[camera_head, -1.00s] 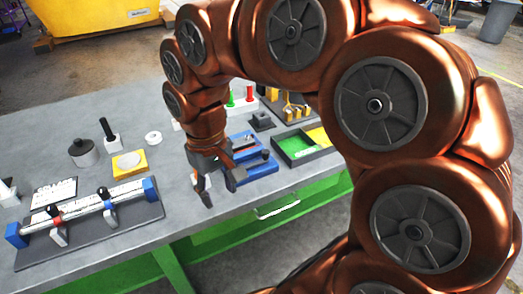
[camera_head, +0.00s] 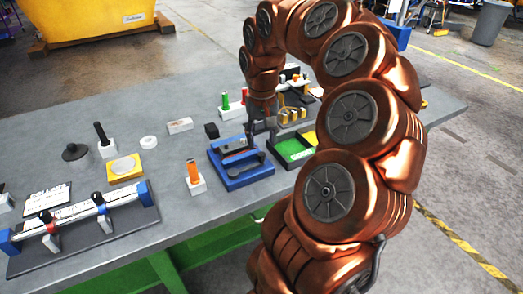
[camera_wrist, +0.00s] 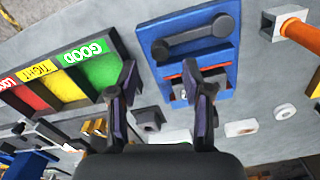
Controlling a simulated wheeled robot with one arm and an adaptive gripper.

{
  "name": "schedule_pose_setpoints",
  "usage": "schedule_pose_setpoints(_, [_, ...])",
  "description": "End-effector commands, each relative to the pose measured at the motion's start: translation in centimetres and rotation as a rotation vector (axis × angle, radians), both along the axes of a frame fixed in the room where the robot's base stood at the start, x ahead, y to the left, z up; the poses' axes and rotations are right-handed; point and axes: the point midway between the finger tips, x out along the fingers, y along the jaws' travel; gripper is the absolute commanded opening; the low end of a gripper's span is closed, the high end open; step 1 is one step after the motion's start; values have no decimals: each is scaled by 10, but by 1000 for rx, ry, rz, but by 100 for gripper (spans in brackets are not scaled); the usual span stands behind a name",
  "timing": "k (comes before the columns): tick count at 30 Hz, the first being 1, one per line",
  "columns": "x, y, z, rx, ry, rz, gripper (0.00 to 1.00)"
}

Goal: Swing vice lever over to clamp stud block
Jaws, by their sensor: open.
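The blue vice (camera_head: 247,180) sits on the grey bench; in the wrist view its base (camera_wrist: 172,20) is at the upper middle. Its dark lever (camera_head: 243,161) lies across the base, with a round boss at each end, and also shows in the wrist view (camera_wrist: 194,38). My gripper (camera_head: 262,138) is over the vice's right rear side, beside the green tray. In the wrist view my gripper (camera_wrist: 160,82) is open and empty, one fingertip over the vice and the other beside its edge. A reddish strip shows in the vice behind a finger; I cannot tell which part is the stud block.
The sorting tray (camera_head: 284,150) with green and yellow sections stands close right of the vice. A small dark block (camera_head: 211,131) is behind it. A white block with an orange peg (camera_head: 194,180) stands left of it.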

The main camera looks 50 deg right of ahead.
Motion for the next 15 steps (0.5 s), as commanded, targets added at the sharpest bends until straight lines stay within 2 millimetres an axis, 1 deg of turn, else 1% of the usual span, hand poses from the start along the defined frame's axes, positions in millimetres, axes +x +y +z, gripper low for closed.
schedule_pose_setpoints(3, [-1,1,-16,2,3,2,49])
schedule_pose_setpoints(6, [-1,1,-27,4,4,1,49])
schedule_pose_setpoints(10, [0,0,-39,1,0,1,49])
schedule_pose_setpoints(15, [0,1,-46,2,1,2,49])
